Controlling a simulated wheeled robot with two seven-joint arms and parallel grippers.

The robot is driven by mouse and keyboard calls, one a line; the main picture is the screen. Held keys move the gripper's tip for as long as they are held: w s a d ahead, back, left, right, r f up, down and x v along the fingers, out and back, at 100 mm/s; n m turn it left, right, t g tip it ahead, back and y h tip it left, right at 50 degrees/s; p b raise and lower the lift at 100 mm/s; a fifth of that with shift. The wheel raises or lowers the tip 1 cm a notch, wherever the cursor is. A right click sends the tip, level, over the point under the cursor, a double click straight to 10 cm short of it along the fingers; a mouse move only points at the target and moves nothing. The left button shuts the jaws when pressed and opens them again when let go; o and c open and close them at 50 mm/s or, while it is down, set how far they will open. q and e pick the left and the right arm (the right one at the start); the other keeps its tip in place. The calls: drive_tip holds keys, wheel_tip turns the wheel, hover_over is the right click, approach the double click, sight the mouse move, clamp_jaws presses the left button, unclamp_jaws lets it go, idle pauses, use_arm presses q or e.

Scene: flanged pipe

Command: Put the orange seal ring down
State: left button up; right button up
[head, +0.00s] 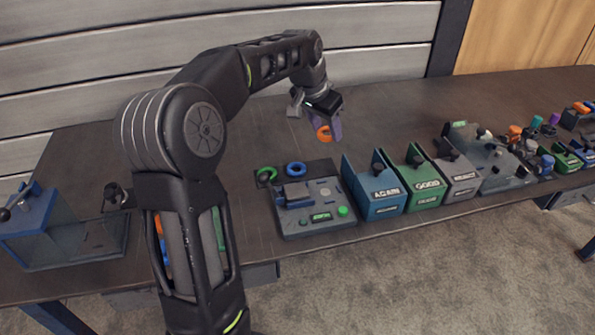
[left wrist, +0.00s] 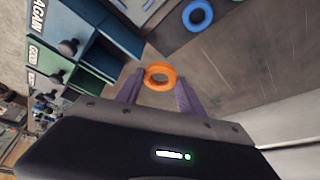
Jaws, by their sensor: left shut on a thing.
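The orange seal ring (head: 324,133) is held between the purple fingers of my left gripper (head: 325,125), above the table behind the blue bin. A blue ring (head: 296,169) and a green ring (head: 267,174) lie at the back edge of the grey test device (head: 315,208). The blue ring also shows in the left wrist view (left wrist: 198,15). My right gripper is not in view.
A row of bins stands right of the device: blue AGAIN (head: 385,192), green GOOD (head: 427,184) and a grey one (head: 458,178). Several small parts crowd the right end. A clear box with a blue end (head: 30,222) stands at left. The table behind the bins is bare.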

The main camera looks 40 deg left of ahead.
use_arm(q)
drive_tip(key=shift+s, duration=0.1)
drive_tip(key=shift+f, duration=0.25)
hover_over(326, 166)
drive_tip(key=s, duration=0.2)
drive_tip(key=f, duration=0.5)
drive_tip(key=shift+w+f, duration=0.25)
drive_tip(key=shift+f, duration=0.1)
drive_tip(key=shift+f, duration=1.85)
drive_tip(key=shift+f, duration=0.1)
drive_tip(key=shift+f, duration=0.15)
drive_tip(key=o, duration=1)
